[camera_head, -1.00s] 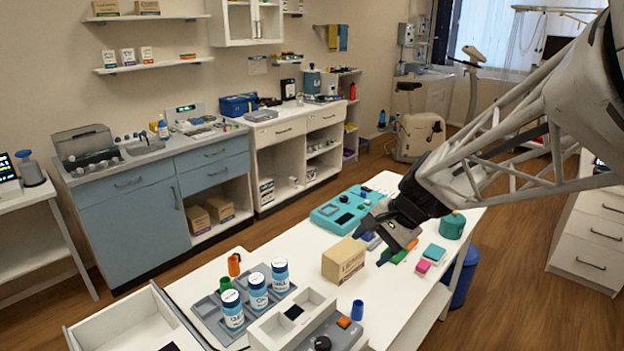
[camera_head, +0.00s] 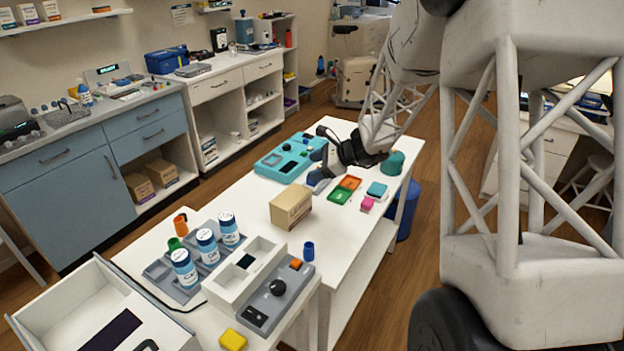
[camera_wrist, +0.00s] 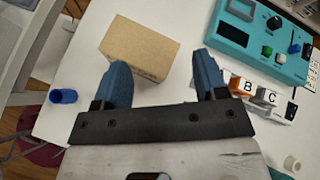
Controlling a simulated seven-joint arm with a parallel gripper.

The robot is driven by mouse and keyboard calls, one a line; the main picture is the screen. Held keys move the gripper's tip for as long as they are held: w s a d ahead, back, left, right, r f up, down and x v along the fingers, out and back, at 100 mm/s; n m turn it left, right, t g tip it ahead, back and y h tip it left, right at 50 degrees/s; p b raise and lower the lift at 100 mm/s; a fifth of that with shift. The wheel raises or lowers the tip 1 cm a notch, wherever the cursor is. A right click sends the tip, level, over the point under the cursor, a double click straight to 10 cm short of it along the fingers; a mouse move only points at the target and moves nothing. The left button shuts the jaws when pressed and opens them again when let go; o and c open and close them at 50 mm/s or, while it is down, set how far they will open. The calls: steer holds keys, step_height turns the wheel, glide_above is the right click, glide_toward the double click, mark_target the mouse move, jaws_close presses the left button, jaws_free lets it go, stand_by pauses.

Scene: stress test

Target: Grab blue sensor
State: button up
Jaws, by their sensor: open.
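A small blue cylinder (camera_head: 308,251) stands on the white table in front of the cardboard box. The wrist view shows it at the left as a blue, cup-like piece (camera_wrist: 62,96), outside the jaws. I cannot tell for sure whether it is the blue sensor. My gripper (camera_head: 318,172) is low over the table, beyond the box, beside the teal panel. In the wrist view its two blue fingers (camera_wrist: 162,62) are wide apart with nothing held between them. The table directly beneath the gripper is partly hidden by the gripper body.
The cardboard box (camera_head: 291,207) stands close to my gripper. A teal panel (camera_head: 283,160) lies behind. Blue-labelled jars (camera_head: 207,244) and a white divided tray (camera_head: 228,283) are at the front left.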

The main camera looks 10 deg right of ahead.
steer(key=w+d+f+m+t, duration=0.1)
steer(key=w+d+f+m, duration=0.1)
steer(key=w+f, duration=0.1)
steer(key=w+d+f+m+t, duration=0.1)
steer(key=w+d+f+m, duration=0.1)
steer(key=w+d+f, duration=0.1)
steer(key=w+d+f+m+t, duration=0.1)
steer(key=w+d+f+m, duration=0.2)
steer(key=w+f, duration=0.1)
steer(key=shift+w+d+f+t, duration=0.1)
steer(key=shift+w+f+t, duration=0.15)
steer(key=shift+f+t, duration=0.25)
steer(key=shift+x, duration=1.3)
steer(key=shift+f, duration=0.15)
steer(key=shift+f+x, duration=0.1)
steer(key=shift+x, duration=1.2)
steer(key=shift+f+x, duration=0.15)
steer(key=shift+x, duration=1.1)
steer(key=shift+s, duration=0.1)
steer(key=shift+c, duration=0.5)
steer(key=shift+d, duration=0.1)
steer(key=c, duration=0.5)
